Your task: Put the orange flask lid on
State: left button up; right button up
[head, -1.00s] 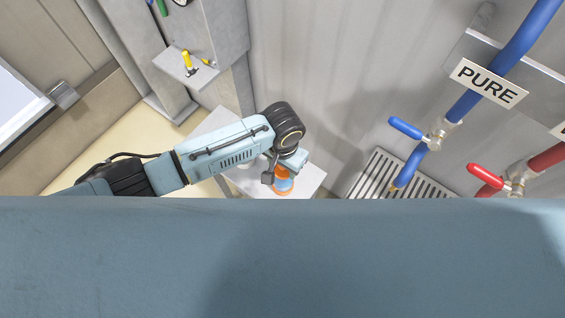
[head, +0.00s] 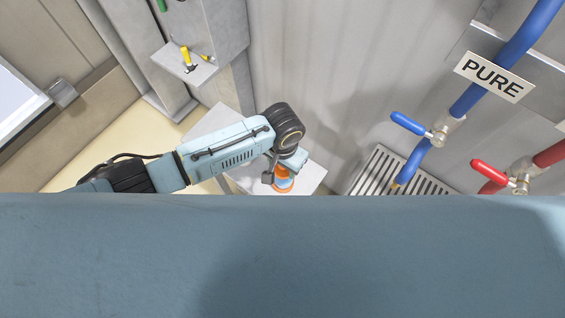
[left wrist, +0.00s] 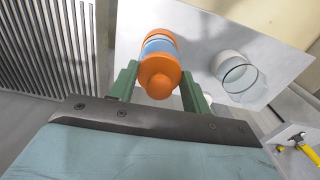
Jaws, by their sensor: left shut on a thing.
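The orange flask lid (left wrist: 158,75) is between the green fingers of my left gripper (left wrist: 159,80), which is shut on it. Beyond the lid in the left wrist view is the flask (left wrist: 160,44), with a blue band and an orange far end. Lid and flask line up closely; whether the lid is seated or just apart, I cannot tell. In the head view my left gripper (head: 285,166) is over the small grey table, partly hiding the flask (head: 283,186). My right gripper is not in view.
A clear glass vessel (left wrist: 240,76) and a white round object stand beside the flask on the grey table (head: 311,176). A shelf (head: 184,64) holds a yellow-handled hammer. Blue and red valve pipes and a floor grate (head: 380,172) are at the right.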

pick_arm(q)
jog(key=o, duration=1)
notch_tip(320, 180, up, 13)
jog(key=shift+r, duration=0.2)
